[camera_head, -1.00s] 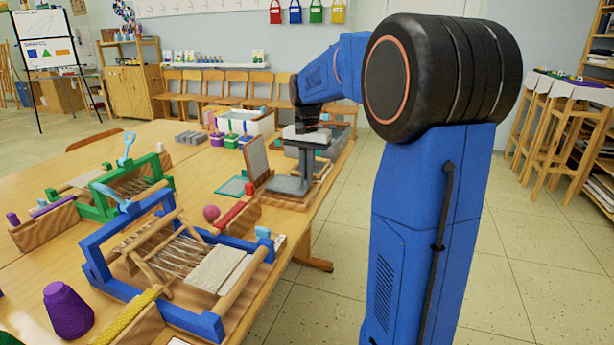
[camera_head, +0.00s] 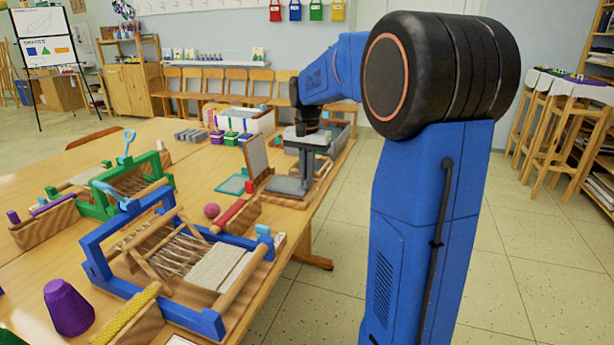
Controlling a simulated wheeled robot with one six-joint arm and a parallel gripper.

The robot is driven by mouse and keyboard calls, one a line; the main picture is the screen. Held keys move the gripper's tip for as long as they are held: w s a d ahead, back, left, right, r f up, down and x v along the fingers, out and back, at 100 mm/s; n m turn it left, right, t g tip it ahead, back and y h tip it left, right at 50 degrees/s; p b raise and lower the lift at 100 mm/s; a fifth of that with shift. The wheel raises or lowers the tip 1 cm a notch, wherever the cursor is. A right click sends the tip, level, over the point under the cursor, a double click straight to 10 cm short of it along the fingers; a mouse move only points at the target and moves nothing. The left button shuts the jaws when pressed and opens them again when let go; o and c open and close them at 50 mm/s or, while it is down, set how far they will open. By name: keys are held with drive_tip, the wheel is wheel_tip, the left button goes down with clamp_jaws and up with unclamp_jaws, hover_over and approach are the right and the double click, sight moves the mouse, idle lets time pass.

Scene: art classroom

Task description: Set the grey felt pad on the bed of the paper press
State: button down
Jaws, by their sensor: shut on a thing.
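My gripper (camera_head: 305,179) is at the far right end of the near table, pointing down, with its light grey body above. It is shut on the grey felt pad (camera_head: 287,187), a flat dark grey piece at its fingertips. The pad is low over the wooden base of the paper press (camera_head: 284,201), which shows just below and in front of it. I cannot tell whether the pad touches the bed. The fingertips are small here, and the pad and gripper hide most of the bed.
An upright wood-framed grey board (camera_head: 256,156) stands just left of the pad. A blue loom (camera_head: 98,262) fills the front.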

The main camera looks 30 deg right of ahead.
idle(0.4)
drive_tip(key=c, duration=1.9)
unclamp_jaws()
drive_tip(key=shift+o, duration=0.2)
wheel_tip(320, 180, up, 17)
drive_tip(key=shift+r, duration=0.15)
drive_tip(key=s+a+f+n+t, duration=0.1)
drive_tip(key=s+a+f+n, duration=0.25)
drive_tip(key=s+a, duration=0.35)
drive_tip(key=s+a+f+n+t, duration=0.2)
drive_tip(key=s+a+f, duration=0.25)
drive_tip(key=s, duration=0.55)
drive_tip(key=s+a+f+n+t, duration=0.1)
drive_tip(key=s+a+f+n, duration=0.1)
drive_tip(key=s+f, duration=0.4)
drive_tip(key=s+a+f+n, duration=0.2)
drive_tip(key=s+f+n, duration=0.1)
drive_tip(key=s+f, duration=0.4)
drive_tip(key=shift+a+f+t, duration=0.15)
drive_tip(key=shift+f+t, duration=0.25)
drive_tip(key=shift+f, duration=0.25)
